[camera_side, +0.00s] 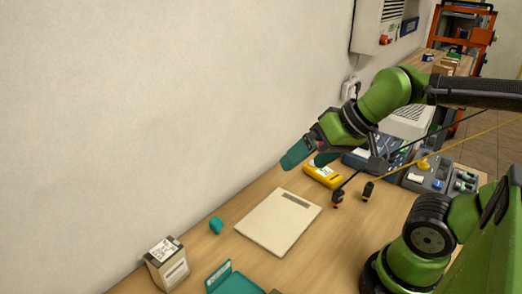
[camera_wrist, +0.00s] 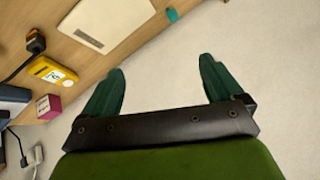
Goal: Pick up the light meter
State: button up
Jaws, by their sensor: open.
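The light meter appears to be the yellow device (camera_side: 323,176) lying on the wooden bench, just right of the pale flat panel. In the wrist view the yellow meter (camera_wrist: 52,73) is at the left, with a small display on its face. My gripper (camera_side: 303,160) has teal fingers and is above the bench near the wall, up and left of the meter in the side view. In the wrist view my gripper (camera_wrist: 160,68) is open, with only the pale wall between its fingers. The meter is outside the fingers.
A pale flat panel (camera_side: 278,221) lies mid-bench. A labelled box (camera_side: 167,264), a small teal block (camera_side: 216,226) and a teal tray (camera_side: 236,284) are at the front left. Black plugs with cables (camera_side: 367,191) lie right of the meter. A pink box (camera_wrist: 48,106) is beside it.

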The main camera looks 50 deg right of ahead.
jog(key=n+g+h, duration=0.1)
jog(key=g+h, duration=0.1)
jog(key=g, duration=0.5)
send_over(323, 170)
jog(key=f, duration=1.8)
jog(key=shift+s+a+f, duration=0.2)
jog(key=shift+s+f, duration=0.1)
jog(key=shift+s, duration=0.05)
jog(key=shift+w+d+f, duration=0.1)
jog(key=shift+w+f, duration=0.1)
jog(key=shift+f, duration=1.2)
jog(key=shift+w+d+f, duration=0.1)
jog(key=shift+w+f, duration=0.1)
jog(key=shift+f, duration=1.15)
jog(key=c, duration=1.2)
